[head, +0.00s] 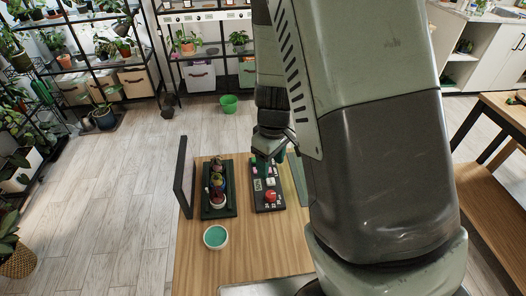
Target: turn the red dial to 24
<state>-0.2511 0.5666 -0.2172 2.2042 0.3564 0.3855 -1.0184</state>
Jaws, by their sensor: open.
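The red dial (271,196) is a small round knob on the near part of a dark panel (265,208) on the wooden table. Its numbers are too small to read in the head view. The panel also carries a small white label and other small coloured controls. My gripper (268,166) is open over the far end of the panel, apart from the red dial. My arm covers the area to the right of the panel, and the fingertips are small and partly hidden.
A dark tray (205,211) with small potted plants stands left of the panel. A white bowl with a teal inside (216,237) is nearer. The wooden table's (200,268) near left part is clear.

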